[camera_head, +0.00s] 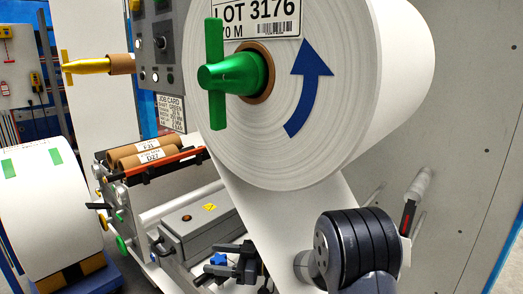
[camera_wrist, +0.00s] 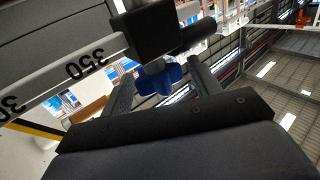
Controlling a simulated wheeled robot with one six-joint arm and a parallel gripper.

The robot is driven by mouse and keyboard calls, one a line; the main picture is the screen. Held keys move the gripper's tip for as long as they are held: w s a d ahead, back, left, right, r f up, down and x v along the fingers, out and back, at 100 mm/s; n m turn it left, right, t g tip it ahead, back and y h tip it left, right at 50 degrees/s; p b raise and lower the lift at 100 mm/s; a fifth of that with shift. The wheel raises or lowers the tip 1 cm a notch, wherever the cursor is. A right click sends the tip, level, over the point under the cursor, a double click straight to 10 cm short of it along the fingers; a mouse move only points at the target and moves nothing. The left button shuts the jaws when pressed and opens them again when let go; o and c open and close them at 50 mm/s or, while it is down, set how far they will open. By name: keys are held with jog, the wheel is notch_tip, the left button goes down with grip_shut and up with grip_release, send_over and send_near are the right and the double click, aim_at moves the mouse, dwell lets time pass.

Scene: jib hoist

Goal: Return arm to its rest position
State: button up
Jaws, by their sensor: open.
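My gripper (camera_wrist: 158,82) is open in the wrist view, with one finger on each side of a blue knob (camera_wrist: 160,80). The knob sits under a black block (camera_wrist: 150,28) on a grey bar marked 350 (camera_wrist: 75,72). I see no clear contact between fingers and knob. In the head view my gripper (camera_head: 218,263) is low in the middle, dark and partly hidden, with the blue knob (camera_head: 218,259) at its fingers. My dark ribbed arm joint (camera_head: 355,245) is at the lower right, in front of the roll's web.
A large white roll (camera_head: 330,95) with a green handle (camera_head: 235,73) hangs above my arm. A grey box (camera_head: 200,235) and brown cores (camera_head: 145,153) lie left of my gripper. A second white roll (camera_head: 45,205) stands at the far left. A grey panel (camera_head: 465,130) fills the right.

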jog(key=m+t+h+b, duration=0.1)
jog(key=m+t+b, duration=0.1)
jog(key=t, duration=0.2)
jog(key=m+t+h+b, duration=0.1)
jog(key=m+t+b, duration=0.2)
jog(key=shift+s+f+t+h, duration=0.1)
jog(key=shift+f+t+h, duration=0.1)
jog(key=shift+t+h, duration=0.2)
jog(key=shift+r+m+t+h+b, duration=0.15)
jog(key=shift+m+t+h+b, duration=1)
jog(key=shift+m+t+h, duration=0.35)
jog(key=shift+m+t, duration=0.3)
jog(key=shift+t, duration=0.1)
jog(key=shift+r+m+t+h+p, duration=0.1)
jog(key=shift+m+t+h+p, duration=0.7)
jog(key=shift+h, duration=0.5)
jog(key=shift+m+t+h+p, duration=0.45)
jog(key=shift+m+t+h, duration=0.15)
jog(key=shift+m+h, duration=0.55)
jog(key=shift+h, duration=0.35)
jog(key=shift+s+d, duration=0.25)
jog(key=shift+s, duration=0.35)
